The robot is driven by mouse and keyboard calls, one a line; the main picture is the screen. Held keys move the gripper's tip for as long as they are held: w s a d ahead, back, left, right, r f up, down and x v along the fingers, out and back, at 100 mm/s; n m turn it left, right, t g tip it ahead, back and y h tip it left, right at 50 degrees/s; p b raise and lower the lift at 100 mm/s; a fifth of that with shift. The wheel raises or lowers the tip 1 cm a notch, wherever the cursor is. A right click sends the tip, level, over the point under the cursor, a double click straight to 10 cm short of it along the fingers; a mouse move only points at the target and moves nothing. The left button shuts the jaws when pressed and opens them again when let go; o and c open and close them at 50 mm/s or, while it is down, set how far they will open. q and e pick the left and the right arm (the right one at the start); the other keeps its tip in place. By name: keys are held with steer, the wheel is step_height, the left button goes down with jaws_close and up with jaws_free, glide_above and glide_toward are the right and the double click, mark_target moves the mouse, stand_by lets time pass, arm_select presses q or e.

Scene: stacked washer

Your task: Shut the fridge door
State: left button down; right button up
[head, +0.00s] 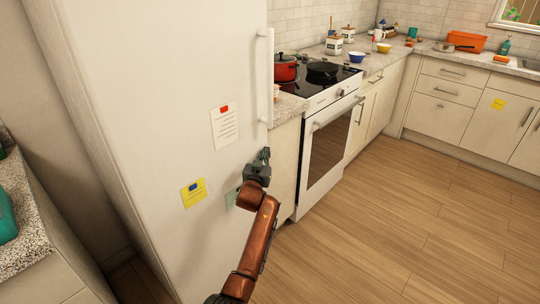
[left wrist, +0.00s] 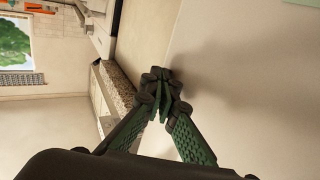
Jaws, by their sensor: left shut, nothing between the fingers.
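The tall white fridge door (head: 165,95) fills the left middle of the head view, with a vertical white handle (head: 265,80) along its right edge. I see no gap at the door's edge and cannot tell whether it is fully closed. My left gripper (head: 265,155) is shut and empty, in front of the door's right edge below the handle. In the left wrist view its fingertips (left wrist: 163,88) meet close to a pale flat surface; I cannot tell whether they touch it. My right gripper is not in view.
A white paper (head: 224,126) and a yellow note (head: 194,193) hang on the door. A stove (head: 328,140) with a red pot (head: 286,68) and a black pan stands to the right. A speckled counter (head: 25,225) is at left. The wooden floor (head: 400,220) at right is clear.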

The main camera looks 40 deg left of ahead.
arm_select(q)
steer(key=shift+s+a+r, duration=0.1)
steer(key=shift+a+r, duration=0.05)
steer(key=shift+a, duration=0.15)
